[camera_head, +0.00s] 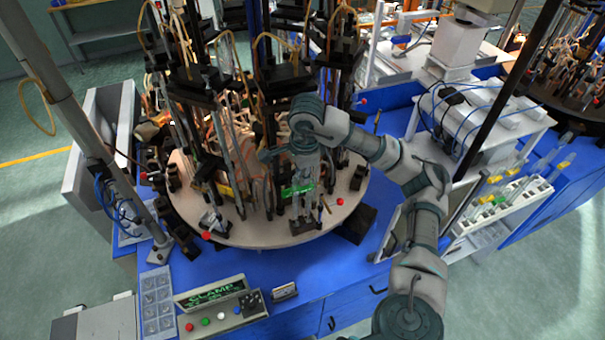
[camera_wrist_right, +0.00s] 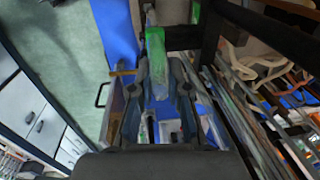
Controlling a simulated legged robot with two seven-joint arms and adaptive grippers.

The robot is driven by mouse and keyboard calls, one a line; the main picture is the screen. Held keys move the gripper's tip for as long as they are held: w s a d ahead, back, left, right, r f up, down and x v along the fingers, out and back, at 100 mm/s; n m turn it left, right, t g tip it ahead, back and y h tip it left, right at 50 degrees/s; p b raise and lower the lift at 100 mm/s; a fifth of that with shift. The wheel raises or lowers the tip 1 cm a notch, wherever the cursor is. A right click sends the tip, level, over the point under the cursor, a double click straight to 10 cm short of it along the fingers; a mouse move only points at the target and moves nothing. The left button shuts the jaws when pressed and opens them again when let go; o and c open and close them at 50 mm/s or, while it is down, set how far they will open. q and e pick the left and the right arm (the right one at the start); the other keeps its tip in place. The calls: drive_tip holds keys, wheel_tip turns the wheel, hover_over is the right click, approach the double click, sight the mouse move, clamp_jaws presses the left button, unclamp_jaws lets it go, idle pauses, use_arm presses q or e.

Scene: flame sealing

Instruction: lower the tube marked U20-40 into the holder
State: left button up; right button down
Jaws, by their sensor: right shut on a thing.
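My right gripper (camera_head: 304,162) points down over the front of the round turntable. In the right wrist view, its two fingers (camera_wrist_right: 158,92) are closed on a clear tube (camera_wrist_right: 155,62) with a green marking. In the head view, a green label (camera_head: 298,189) shows just below the gripper, among upright metal rods. The writing on the tube is too small to read. The holder is hard to make out among the dark fixtures at the turntable's front; I cannot tell whether the tube touches it. My left gripper is not in view.
The turntable (camera_head: 250,236) carries several dark clamp posts and hoses close around the gripper. A control box (camera_head: 222,307) with a "CLAMP" display stands in front on the blue bench (camera_head: 300,275). A white rack (camera_head: 510,212) with several tubes stands at the right.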

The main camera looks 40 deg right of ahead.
idle(0.6)
drive_tip(key=shift+p, duration=0.5)
drive_tip(key=shift+g+p, duration=0.3)
drive_tip(key=shift+p, duration=0.05)
idle(1.1)
drive_tip(key=shift+f+b, duration=1.25)
drive_tip(key=shift+f, duration=0.4)
idle(1.0)
drive_tip(key=c, duration=1.1)
unclamp_jaws()
drive_tip(key=shift+o, duration=0.2)
drive_tip(key=shift+r, duration=0.15)
drive_tip(key=shift+r+p, duration=2.15)
drive_tip(key=shift+r, duration=0.05)
